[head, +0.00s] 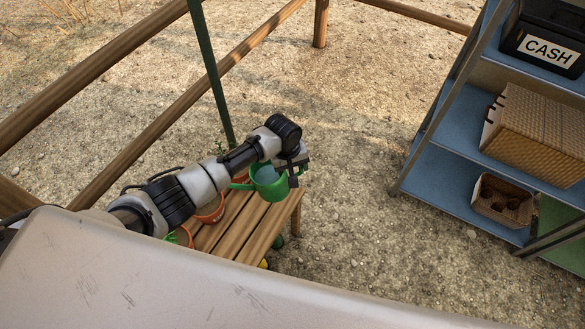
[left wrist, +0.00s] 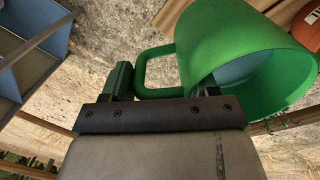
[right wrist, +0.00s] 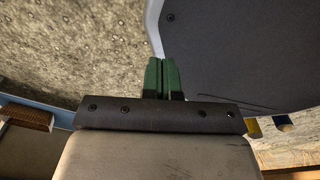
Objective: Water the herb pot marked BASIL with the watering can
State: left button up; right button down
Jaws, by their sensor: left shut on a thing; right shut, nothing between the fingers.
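The green watering can (head: 268,186) is held above the right part of a slatted wooden bench (head: 262,237). Its opening shows something pale blue inside. My left gripper (head: 294,171) is shut on the can's handle; in the left wrist view the handle (left wrist: 143,72) runs between the fingers (left wrist: 165,85). Orange pots stand on the bench: one (head: 211,210) beside my arm, another (head: 184,238) nearer, and part of one (head: 240,176) behind the can. My arm partly covers them, and no BASIL marking is readable. My right gripper (right wrist: 162,78) is shut and empty, outside the head view.
A blue shelf rack (head: 447,180) on the right holds a black CASH box (head: 545,42), a wicker basket (head: 535,135) and a small box (head: 503,200) of brown things. A green pole (head: 212,75) rises behind the bench, with wooden rails (head: 190,115) beyond. Gravel between bench and rack is clear.

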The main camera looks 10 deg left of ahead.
pick_arm(q)
jog(key=shift+r+t+h+b, duration=0.35)
jog(key=shift+t+h+b, duration=0.15)
jog(key=shift+h+b, duration=0.25)
jog(key=shift+a+r+h+b, duration=0.1)
jog(key=shift+r+h+b, duration=0.15)
jog(key=shift+h+b, duration=0.2)
jog(key=shift+s+a+t, duration=0.1)
jog(key=shift+t, duration=0.2)
jog(key=shift+a+h+b, duration=0.1)
jog(key=shift+h+b, duration=0.3)
jog(key=shift+b, duration=0.05)
jog(key=shift+s+r, duration=0.1)
jog(key=shift+r, duration=0.15)
jog(key=shift+s+a+r+t+h+b, duration=0.1)
jog(key=shift+a+t+h+b, duration=0.1)
jog(key=shift+t+h+b, duration=0.35)
pick_arm(e)
jog(key=w+f, duration=0.1)
jog(key=w, duration=0.5)
jog(key=shift+a+f, duration=0.25)
jog(key=shift+f, duration=0.05)
